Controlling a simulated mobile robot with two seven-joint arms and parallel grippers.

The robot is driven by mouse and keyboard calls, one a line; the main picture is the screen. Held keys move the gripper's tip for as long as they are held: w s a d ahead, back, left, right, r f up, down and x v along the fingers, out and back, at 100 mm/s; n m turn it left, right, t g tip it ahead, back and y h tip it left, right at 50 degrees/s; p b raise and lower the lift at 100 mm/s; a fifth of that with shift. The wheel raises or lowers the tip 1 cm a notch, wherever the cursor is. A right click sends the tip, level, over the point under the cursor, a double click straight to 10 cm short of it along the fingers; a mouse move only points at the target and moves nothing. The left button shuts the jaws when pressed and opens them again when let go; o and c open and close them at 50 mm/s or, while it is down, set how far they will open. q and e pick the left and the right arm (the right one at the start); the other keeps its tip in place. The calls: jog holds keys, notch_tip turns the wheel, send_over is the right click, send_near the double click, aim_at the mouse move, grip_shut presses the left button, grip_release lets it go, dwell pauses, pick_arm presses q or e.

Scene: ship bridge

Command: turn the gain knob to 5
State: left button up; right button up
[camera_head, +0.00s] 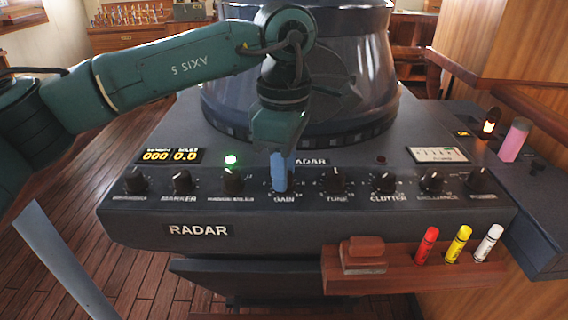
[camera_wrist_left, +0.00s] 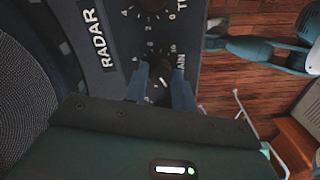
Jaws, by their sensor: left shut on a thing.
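The radar console (camera_head: 280,242) carries a row of dark knobs with white scale marks. My left gripper (camera_head: 282,180) points down over the knob above the GAIN label, and its blue fingers hide most of that knob in the head view. In the left wrist view the gain knob (camera_wrist_left: 160,82) is dark with a white pointer line and sits between the two fingers. My left gripper (camera_wrist_left: 164,88) is shut on it. Part of the numbered scale shows around the knob, but the exact setting cannot be read.
The tune knob (camera_head: 335,180) is close on the right, and another knob (camera_head: 232,180) is on the left. A large dark radar hood (camera_head: 300,70) rises behind the panel. A wooden shelf (camera_head: 385,283) with red, yellow and white markers juts out at lower right.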

pick_arm(q)
jog(key=m, duration=0.5)
jog(key=shift+m, duration=0.3)
jog(key=m, duration=0.6)
jog(key=shift+p, duration=0.3)
jog(key=m, duration=0.5)
jog(key=shift+m, duration=0.4)
jog(key=m, duration=0.5)
jog(key=shift+m, duration=0.4)
jog(key=o, duration=1)
notch_tip(320, 180, up, 13)
jog(key=shift+r+p, duration=0.1)
jog(key=shift+p, duration=0.6)
